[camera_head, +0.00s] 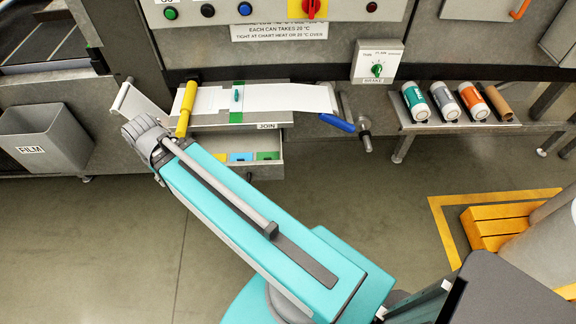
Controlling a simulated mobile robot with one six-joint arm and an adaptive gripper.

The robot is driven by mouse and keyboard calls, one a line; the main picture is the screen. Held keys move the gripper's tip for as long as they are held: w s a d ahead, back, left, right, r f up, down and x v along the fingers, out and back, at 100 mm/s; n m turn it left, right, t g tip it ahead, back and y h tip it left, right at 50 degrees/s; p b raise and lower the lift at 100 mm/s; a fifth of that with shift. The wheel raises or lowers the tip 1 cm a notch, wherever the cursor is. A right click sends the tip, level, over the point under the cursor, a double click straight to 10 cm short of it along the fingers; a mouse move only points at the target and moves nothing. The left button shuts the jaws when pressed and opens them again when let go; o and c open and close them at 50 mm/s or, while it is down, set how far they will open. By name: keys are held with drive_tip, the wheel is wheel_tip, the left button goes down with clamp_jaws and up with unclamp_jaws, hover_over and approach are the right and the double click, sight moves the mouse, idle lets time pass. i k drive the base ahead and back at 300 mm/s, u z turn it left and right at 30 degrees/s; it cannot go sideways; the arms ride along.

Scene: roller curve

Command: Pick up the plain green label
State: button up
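A small green piece (268,155), which looks like the green label, lies in the right compartment of the open drawer (262,174) under the JOIN table. A blue piece (241,157) and a yellow piece (219,157) lie to its left. They are too small to tell whether any is marked. My turquoise arm reaches up to the left, its grey joint left of the drawer. The gripper itself does not show, so its state and any hold are hidden.
White film (285,98) lies on the JOIN table (210,119), with a green strip (236,117) across it. A yellow-handled bar (186,108) and a blue handle (337,123) flank it. The floor before the drawer is clear.

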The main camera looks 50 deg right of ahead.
sight(261, 156)
drive_tip(key=u, duration=0.05)
drive_tip(key=k, duration=1.35)
drive_tip(key=z, duration=1.45)
drive_tip(key=i, duration=1)
drive_tip(key=z, duration=0.05)
